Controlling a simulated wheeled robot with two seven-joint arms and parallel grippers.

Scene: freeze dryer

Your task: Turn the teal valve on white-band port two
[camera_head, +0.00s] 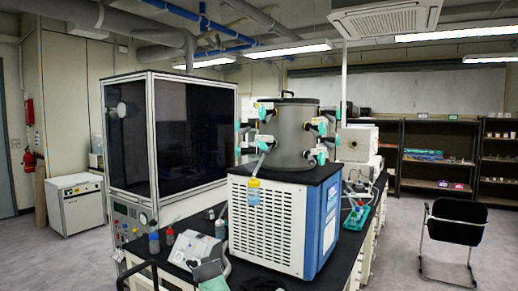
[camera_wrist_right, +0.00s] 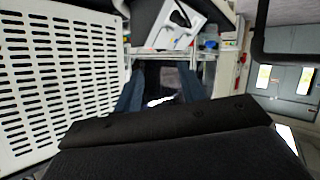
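The freeze dryer has a grey drum (camera_head: 296,135) on a white and blue base (camera_head: 268,222). Several ports with teal valves ring the drum, some on its left side (camera_head: 264,114) and some on its right (camera_head: 322,128). The bands and port numbers are too small to read, so I cannot tell which is white-band port two. My right gripper (camera_wrist_right: 160,92) shows in the right wrist view with its two fingers apart and nothing clearly between them. A white slotted panel (camera_wrist_right: 62,78) stands to its left. I cannot make out my left gripper in the head view.
A bottle with a yellow cap (camera_head: 253,193) hangs in front of the base's left side. A glass-fronted cabinet (camera_head: 188,130) stands behind left. A black chair (camera_head: 456,222) stands on open floor at right.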

